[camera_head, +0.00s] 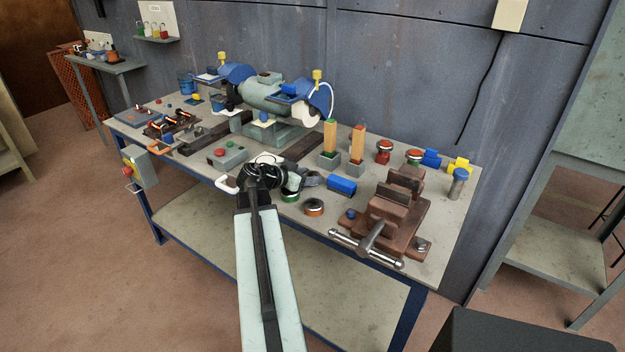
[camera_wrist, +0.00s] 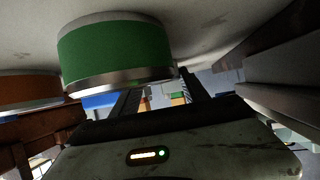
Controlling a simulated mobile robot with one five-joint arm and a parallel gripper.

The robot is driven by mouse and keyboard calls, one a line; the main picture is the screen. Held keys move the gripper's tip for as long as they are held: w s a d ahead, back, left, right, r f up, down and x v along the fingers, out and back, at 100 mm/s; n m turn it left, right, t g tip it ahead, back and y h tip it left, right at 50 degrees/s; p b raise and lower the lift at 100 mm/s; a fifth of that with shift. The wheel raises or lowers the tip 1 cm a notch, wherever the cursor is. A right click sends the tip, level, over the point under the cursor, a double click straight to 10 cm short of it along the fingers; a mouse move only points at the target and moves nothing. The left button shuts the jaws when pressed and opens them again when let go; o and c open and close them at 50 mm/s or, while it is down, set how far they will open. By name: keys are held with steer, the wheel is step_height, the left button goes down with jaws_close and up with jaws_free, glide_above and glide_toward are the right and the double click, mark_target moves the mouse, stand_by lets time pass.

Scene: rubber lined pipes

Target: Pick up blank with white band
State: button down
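I cannot make out a blank with a white band in either view. A short metal cylinder with a green band (camera_head: 290,196) stands on the bench beside my gripper (camera_head: 312,180); in the wrist view this green-banded cylinder (camera_wrist: 115,52) looks large and close. A similar cylinder with an orange band (camera_head: 314,207) stands to its right, and it shows at the left edge of the wrist view (camera_wrist: 28,90). My gripper is low over the bench. Its dark fingers (camera_wrist: 162,95) look apart with nothing between them. My arm hides part of the bench front.
A blue block (camera_head: 341,186) lies right of my gripper, then a brown vise (camera_head: 385,222). A bench grinder (camera_head: 265,97) and a control box (camera_head: 227,156) are left.

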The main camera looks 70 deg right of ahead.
step_height(320, 180, up, 10)
steer(key=p, duration=1)
